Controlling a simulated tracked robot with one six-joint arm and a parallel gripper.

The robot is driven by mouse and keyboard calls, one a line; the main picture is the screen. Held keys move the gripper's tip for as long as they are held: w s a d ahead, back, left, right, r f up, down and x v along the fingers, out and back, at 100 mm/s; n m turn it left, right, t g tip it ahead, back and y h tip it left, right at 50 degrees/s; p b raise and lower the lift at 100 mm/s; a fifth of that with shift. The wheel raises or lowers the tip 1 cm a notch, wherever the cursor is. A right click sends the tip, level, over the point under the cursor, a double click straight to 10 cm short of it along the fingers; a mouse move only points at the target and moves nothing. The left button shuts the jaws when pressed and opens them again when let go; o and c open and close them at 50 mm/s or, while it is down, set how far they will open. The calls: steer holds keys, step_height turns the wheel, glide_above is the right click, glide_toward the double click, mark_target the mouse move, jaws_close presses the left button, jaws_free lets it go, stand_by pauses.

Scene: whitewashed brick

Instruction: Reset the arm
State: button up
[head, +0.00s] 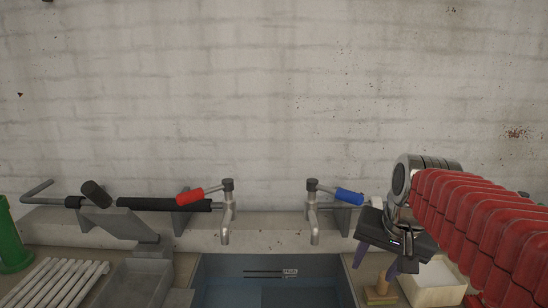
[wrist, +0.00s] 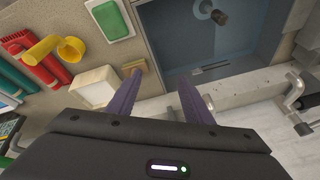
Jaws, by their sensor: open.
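My gripper (head: 373,268) is at the right in the head view, over the counter by the right edge of the sink. Its two purple fingers point down and are spread apart with nothing between them. In the wrist view my gripper (wrist: 159,78) is also open and empty. My red-sleeved arm reaches in from the right edge of the head view. A small wooden piece (head: 381,293) stands on the counter just below the fingers in the head view. It also shows near the left finger in the wrist view (wrist: 136,66), partly hidden.
The sink (head: 230,266) has a red-handled tap (head: 227,205) and a blue-handled tap (head: 313,210) behind it. A cream box (head: 436,280), a green sponge (wrist: 110,20), a yellow mug (wrist: 70,49) and red objects (wrist: 30,50) crowd the counter. A ribbed rack (head: 60,283) lies left.

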steer(key=s+a+f+n, duration=0.2)
steer(key=s+f, duration=0.1)
steer(key=s, duration=0.4)
steer(key=s+a+f+n+t, duration=0.1)
steer(key=s+a+f+n, duration=0.1)
steer(key=s, duration=0.6)
steer(key=shift+a+f+n, duration=0.4)
steer(key=shift+f+n, duration=0.1)
steer(key=shift+f, duration=0.6)
steer(key=shift+s, duration=0.1)
